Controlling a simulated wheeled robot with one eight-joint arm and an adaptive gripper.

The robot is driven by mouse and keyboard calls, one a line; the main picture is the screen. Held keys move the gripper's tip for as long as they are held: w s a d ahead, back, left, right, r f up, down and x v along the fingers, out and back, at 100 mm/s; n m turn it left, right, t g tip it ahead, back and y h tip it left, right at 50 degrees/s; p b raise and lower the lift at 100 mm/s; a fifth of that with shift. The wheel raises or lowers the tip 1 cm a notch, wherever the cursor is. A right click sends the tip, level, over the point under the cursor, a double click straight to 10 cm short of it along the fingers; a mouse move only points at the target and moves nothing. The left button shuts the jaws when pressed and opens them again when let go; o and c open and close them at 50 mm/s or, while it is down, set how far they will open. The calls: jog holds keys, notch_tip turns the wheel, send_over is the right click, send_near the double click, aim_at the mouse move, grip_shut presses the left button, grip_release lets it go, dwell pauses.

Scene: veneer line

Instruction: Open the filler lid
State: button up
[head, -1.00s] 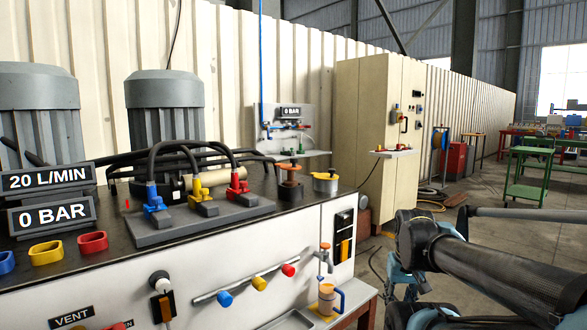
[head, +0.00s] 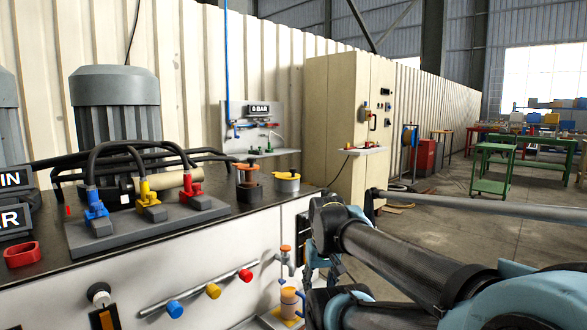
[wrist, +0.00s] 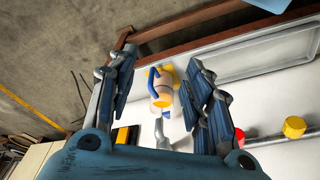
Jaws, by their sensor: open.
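On the black top of the power unit stands a grey pot with a yellow knob (head: 287,182), which looks like the filler lid; it sits flat. Beside it is an orange-topped cylinder (head: 249,178). I cannot tell for certain which is the filler. Neither shows clearly in the wrist view. My gripper (wrist: 162,62) is open and empty, with its two fingers spread. In the head view the gripper's fingers are hidden behind my arm.
The jug stands low at the unit's front right corner in the head view (head: 290,303), under an orange-knobbed tap (head: 285,258). Hoses on a manifold (head: 150,222) stand left of the lid. Coloured knobs (head: 213,291) stick out in front.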

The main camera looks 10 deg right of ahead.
jog(key=w+r+m+g, duration=0.1)
jog(key=w+r+m, duration=0.1)
jog(key=w+r, duration=0.95)
jog(key=w+r+m, duration=0.2)
jog(key=w+r, duration=0.7)
jog(key=r, duration=0.6)
jog(key=w+r+m+g, duration=0.1)
jog(key=w+r+m, duration=0.1)
jog(key=w+r, duration=0.8)
jog(key=w+r+m, duration=0.3)
jog(key=w+r, duration=0.3)
jog(key=w, duration=0.8)
jog(key=f, duration=1.6)
jog(key=shift+s+a+f, duration=0.15)
jog(key=shift+a+f, duration=0.2)
jog(key=shift+f, duration=0.05)
jog(key=shift+c, duration=0.5)
grip_shut()
